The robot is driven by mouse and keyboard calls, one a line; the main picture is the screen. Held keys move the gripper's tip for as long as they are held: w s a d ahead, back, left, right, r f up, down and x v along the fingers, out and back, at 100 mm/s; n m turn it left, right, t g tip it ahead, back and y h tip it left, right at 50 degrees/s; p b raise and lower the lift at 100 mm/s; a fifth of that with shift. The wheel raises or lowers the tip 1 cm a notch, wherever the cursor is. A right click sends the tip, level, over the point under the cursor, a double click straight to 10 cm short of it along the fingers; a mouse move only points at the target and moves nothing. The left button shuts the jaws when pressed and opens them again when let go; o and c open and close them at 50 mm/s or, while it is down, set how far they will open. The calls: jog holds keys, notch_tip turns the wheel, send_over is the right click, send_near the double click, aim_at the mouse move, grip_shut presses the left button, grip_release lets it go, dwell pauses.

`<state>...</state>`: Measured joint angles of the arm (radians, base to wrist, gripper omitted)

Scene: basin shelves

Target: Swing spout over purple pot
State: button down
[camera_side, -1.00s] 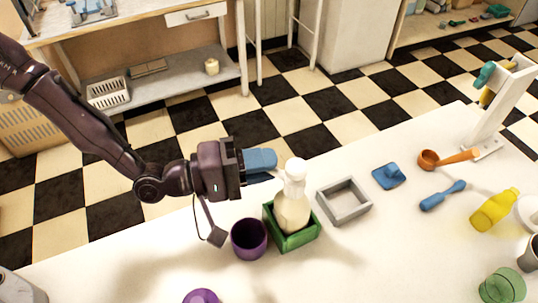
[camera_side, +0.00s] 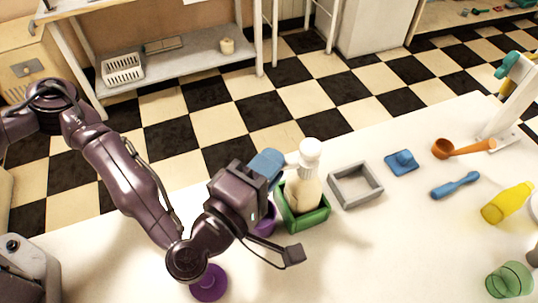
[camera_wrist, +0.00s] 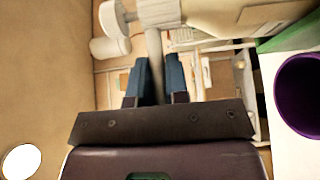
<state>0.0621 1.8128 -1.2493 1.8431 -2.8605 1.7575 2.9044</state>
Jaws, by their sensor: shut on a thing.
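A cream pump bottle (camera_side: 303,190) with a white pump head (camera_side: 310,150) stands upright in a green box (camera_side: 318,217). The white spout (camera_side: 292,159) points left from the head, into the blue fingers of my gripper (camera_side: 268,164). My gripper is shut on the spout, which also shows between the fingers in the wrist view (camera_wrist: 155,70). The purple pot (camera_side: 267,224) stands just left of the green box, partly hidden by my gripper. In the wrist view the purple pot (camera_wrist: 302,95) lies at the right edge, to the side of the spout.
A purple disc-like thing (camera_side: 209,284) lies near my arm. Right of the green box are a grey open tray (camera_side: 374,198), a blue lidded piece (camera_side: 401,163), an orange scoop (camera_side: 443,149), a blue brush (camera_side: 455,186), a yellow bottle (camera_side: 507,204) and a green cup (camera_side: 508,281).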

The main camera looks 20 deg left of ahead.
jog(key=shift+s+d+f+n+y, duration=0.1)
jog(key=shift+s+d+n+y, duration=0.15)
jog(key=shift+n+y, duration=0.5)
jog(key=shift+s+d+n+y, duration=0.2)
jog(key=shift+n+y, duration=0.15)
jog(key=shift+y, duration=0.7)
jog(key=c, duration=1.1)
grip_release()
